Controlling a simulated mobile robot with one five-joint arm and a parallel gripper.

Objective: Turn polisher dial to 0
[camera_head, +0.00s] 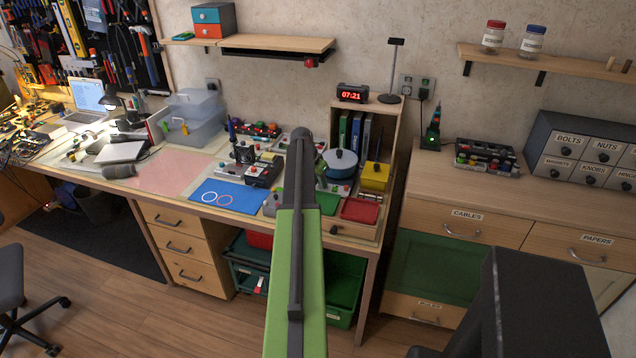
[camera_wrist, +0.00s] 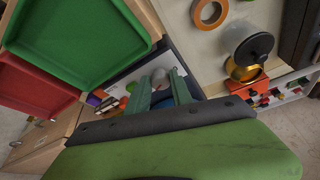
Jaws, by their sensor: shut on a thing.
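In the wrist view, my gripper (camera_wrist: 159,82) has its two green fingers close together around a small grey rounded knob (camera_wrist: 158,75), which looks like the polisher dial. The fingers hide most of it, and its pointer and any numbers cannot be read. A pale panel lies behind the fingertips. In the head view, my own arm crosses the middle of the picture and covers much of the bench there, so the polisher and the dial cannot be made out.
A green tray (camera_wrist: 78,35) and a red tray (camera_wrist: 30,82) lie left of my gripper in the wrist view. A dark round-topped thing on an orange base (camera_wrist: 248,58) stands to the right. In the head view, a blue pot (camera_head: 341,162) and yellow box (camera_head: 375,177) stand near my arm.

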